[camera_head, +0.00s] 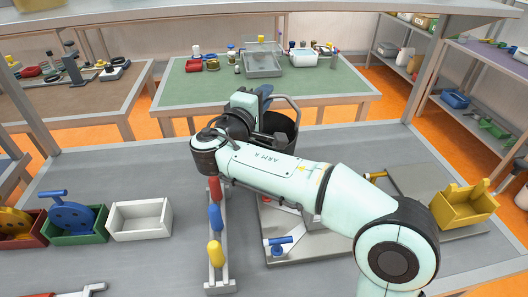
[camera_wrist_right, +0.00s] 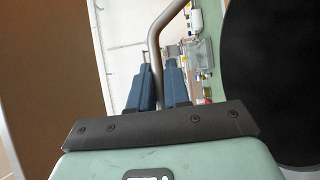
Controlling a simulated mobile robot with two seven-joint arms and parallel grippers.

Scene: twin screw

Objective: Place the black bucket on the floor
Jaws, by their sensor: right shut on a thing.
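The black bucket (camera_head: 283,128) is at the far edge of the grey bench, partly hidden behind my right wrist. Its grey handle (camera_head: 294,103) stands up over it. My right gripper (camera_head: 266,92) has its blue fingers shut on this handle. In the right wrist view the handle (camera_wrist_right: 153,38) passes between the fingers (camera_wrist_right: 165,82), and the bucket's dark body (camera_wrist_right: 280,70) fills the right side. I cannot tell whether the bucket's base touches the bench. My left gripper is not in view.
The grey bench (camera_head: 110,170) holds a white bin (camera_head: 140,220), a green bin (camera_head: 75,225), a yellow bin (camera_head: 464,204) and a rack of coloured handles (camera_head: 215,217). A green-topped table (camera_head: 200,88) stands beyond. Orange floor (camera_head: 180,125) shows between them.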

